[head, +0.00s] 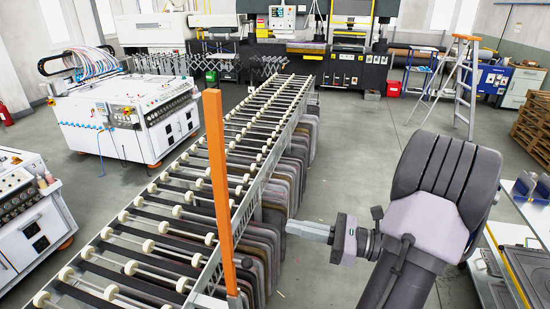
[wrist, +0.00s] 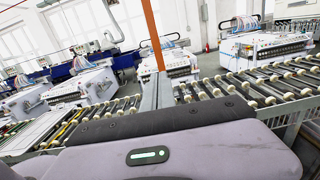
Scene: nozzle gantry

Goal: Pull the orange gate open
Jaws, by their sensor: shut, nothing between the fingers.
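The orange gate shows as a tall, narrow orange post (head: 217,180) at the near right side of the roller conveyor in the head view. It leans slightly in the picture. In the wrist view the orange post (wrist: 153,35) rises at upper centre, its lower end meeting grey metal. My gripper (head: 290,228) is shut and empty. It points left toward the post from the right, with a visible gap between them in the head view. My gripper's grey body fills the bottom of the wrist view; I cannot clearly tell its fingertips from the metal behind.
The roller conveyor (head: 180,196) runs from near left to far centre, with dark hanging slabs along its right side. White machines (head: 125,115) stand at left. A stepladder (head: 463,85) stands at back right. Grey floor (head: 345,160) is free right of the conveyor.

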